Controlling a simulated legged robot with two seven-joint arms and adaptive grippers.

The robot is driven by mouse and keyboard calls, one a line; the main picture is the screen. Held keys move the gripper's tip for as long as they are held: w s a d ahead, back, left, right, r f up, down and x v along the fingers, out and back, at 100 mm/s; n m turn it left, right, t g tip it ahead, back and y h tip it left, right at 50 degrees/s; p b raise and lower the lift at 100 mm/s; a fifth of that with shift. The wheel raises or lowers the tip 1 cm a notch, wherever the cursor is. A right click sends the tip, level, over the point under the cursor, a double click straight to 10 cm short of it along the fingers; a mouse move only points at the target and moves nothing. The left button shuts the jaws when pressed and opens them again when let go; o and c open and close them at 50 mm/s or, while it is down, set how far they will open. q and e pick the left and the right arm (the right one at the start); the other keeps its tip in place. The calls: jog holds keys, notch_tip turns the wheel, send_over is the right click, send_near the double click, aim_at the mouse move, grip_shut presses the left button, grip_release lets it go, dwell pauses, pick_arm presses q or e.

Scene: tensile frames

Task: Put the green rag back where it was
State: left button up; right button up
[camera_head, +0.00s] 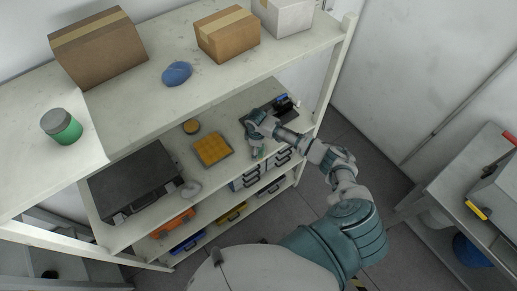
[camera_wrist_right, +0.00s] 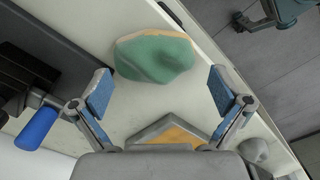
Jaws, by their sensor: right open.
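The green rag (camera_wrist_right: 153,58) lies crumpled on the light middle shelf, near its front edge, in the right wrist view. A small green patch of the rag (camera_head: 260,152) shows below my right gripper in the head view. My right gripper (camera_wrist_right: 160,92) is open, with its two blue-padded fingers spread. The rag is beyond the fingertips and roughly centred between them, and nothing is held. In the head view my right gripper (camera_head: 256,133) is over the right part of the middle shelf. My left gripper is not in view.
A yellow-orange tray (camera_head: 212,149) and a black case (camera_head: 135,181) share the middle shelf (camera_head: 231,128). A blue-handled tool (camera_wrist_right: 37,128) lies near a dark tray at left.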

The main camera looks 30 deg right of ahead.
notch_tip(320, 180, up, 6)
jog(key=shift+f, duration=0.1)
jog(key=shift+r, duration=2.55)
jog(key=s+a+f+m+t+y, duration=0.2)
jog(key=s+a+f, duration=0.8)
jog(key=s+a, duration=0.3)
jog(key=s+d+r+m+t+h, duration=0.1)
jog(key=s+d+m, duration=0.15)
jog(key=s, duration=0.45)
jog(key=s+d+m+t+h, duration=0.1)
jog(key=s+d+m, duration=0.1)
jog(key=s+m, duration=0.35)
notch_tip(320, 180, down, 27)
jog(key=s+n+g+b, duration=0.2)
jog(key=s+b, duration=0.1)
pick_arm(q)
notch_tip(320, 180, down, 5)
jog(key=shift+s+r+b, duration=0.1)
jog(key=shift+b, duration=0.85)
pick_arm(e)
jog(key=s+d+f+g, duration=0.1)
jog(key=s+d+f, duration=0.1)
jog(key=s+f, duration=1.5)
notch_tip(320, 180, down, 2)
jog(key=shift+s+d+f, duration=0.1)
jog(key=shift+s+d, duration=0.3)
